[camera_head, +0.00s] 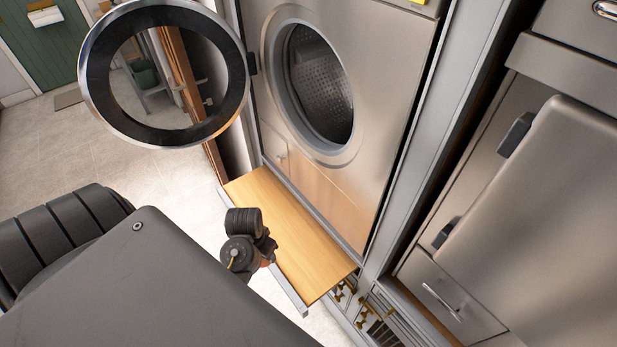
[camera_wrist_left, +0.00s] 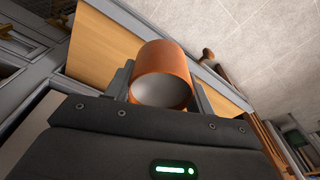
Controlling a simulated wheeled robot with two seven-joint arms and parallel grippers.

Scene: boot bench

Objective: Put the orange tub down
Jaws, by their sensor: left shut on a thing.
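The orange tub (camera_wrist_left: 163,68) is held between the two fingers of my left gripper (camera_wrist_left: 160,82) in the left wrist view. Its pale, open-looking end faces the camera. The gripper is over the front edge of a pale wooden pull-out board (camera_head: 300,232) below the washing machine. I cannot tell whether the tub touches the board. The board also shows in the left wrist view (camera_wrist_left: 104,48). My right gripper is not in view.
The washing machine (camera_head: 385,95) has its round door (camera_head: 95,75) swung open to the left, above the board. Drawers with brass-coloured items (camera_head: 345,292) lie below the board's right end. A steel cabinet (camera_head: 550,220) stands at right. Tiled floor (camera_head: 130,150) is open at left.

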